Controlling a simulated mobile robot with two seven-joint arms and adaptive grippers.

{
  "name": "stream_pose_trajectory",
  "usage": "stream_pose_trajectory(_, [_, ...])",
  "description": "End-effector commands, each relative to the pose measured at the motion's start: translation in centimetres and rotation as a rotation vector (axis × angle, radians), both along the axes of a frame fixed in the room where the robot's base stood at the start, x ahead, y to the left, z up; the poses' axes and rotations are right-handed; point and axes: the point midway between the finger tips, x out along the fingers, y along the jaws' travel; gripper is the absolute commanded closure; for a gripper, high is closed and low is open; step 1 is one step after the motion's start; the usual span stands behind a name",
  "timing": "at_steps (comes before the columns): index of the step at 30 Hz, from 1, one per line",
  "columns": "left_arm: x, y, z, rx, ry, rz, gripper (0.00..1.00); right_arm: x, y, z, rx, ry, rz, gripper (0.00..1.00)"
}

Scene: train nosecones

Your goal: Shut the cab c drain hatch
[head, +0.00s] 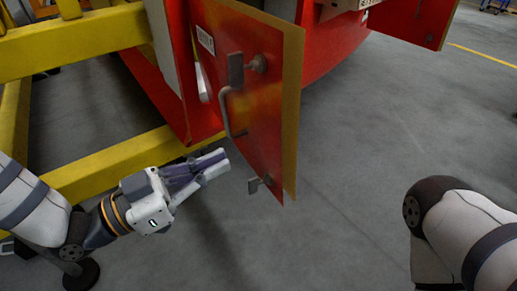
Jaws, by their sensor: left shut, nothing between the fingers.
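A red hatch door (258,118) with a yellowish edge hangs open from the red nosecone in the upper middle of the head view. My left gripper (221,163) is shut and empty, just below and left of the handle's lower end, near the door's lower edge. I cannot tell whether it touches the door. My right arm shows at the lower right, but its gripper is out of view.
A yellow frame (110,165) stands at the left, with beams above and behind my left arm. The red nosecone body (335,45) lies behind the door. Another red panel (410,18) hangs at the upper right. The grey floor at the right is clear.

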Motion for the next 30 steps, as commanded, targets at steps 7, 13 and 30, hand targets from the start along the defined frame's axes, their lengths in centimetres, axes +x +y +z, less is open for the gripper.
stream_pose_trajectory(7, [2.6,-4.5,0.5,0.001,0.003,-0.002,1.0,-0.1,0.0,0.0,0.0,0.002,0.0,0.6])
stream_pose_trajectory(13, [3.8,-6.6,0.7,0.0,0.005,0.001,1.0,-0.1,0.0,0.0,0.0,0.002,0.0,0.6])
stream_pose_trajectory(30, [4.1,-7.3,0.8,0.0,0.006,0.018,1.0,0.0,0.0,0.1,0.0,0.0,0.0,0.6])
